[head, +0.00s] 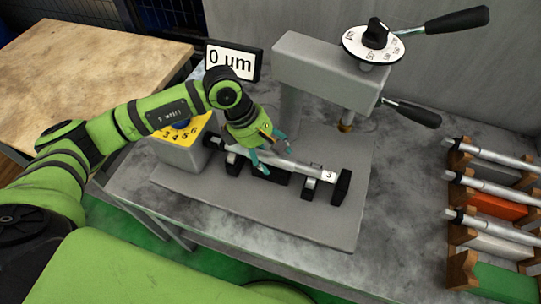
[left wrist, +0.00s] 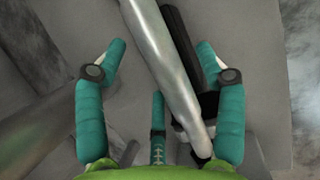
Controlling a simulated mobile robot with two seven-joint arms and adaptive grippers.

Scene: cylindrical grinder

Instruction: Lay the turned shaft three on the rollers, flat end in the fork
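The turned shaft three (head: 312,170), a grey metal bar with a white "3" label near its right end, lies along the black supports (head: 311,190) on the grinder's grey bed. Its right end is at an upright black block (head: 342,187); whether its flat end sits in a fork cannot be told. My left gripper (head: 272,155) is over the shaft's middle, teal fingers spread. In the left wrist view the shaft (left wrist: 165,65) runs between the open fingers (left wrist: 160,55), with gaps at both sides. My right gripper is not in view.
A gauge arm (head: 325,70) with dial and black levers stands behind the bed. A display (head: 232,60) reads "0 um". A yellow numbered panel (head: 180,140) is left of the bed. A rack (head: 460,205) with several shafts stands at right. A wooden table (head: 90,70) is at left.

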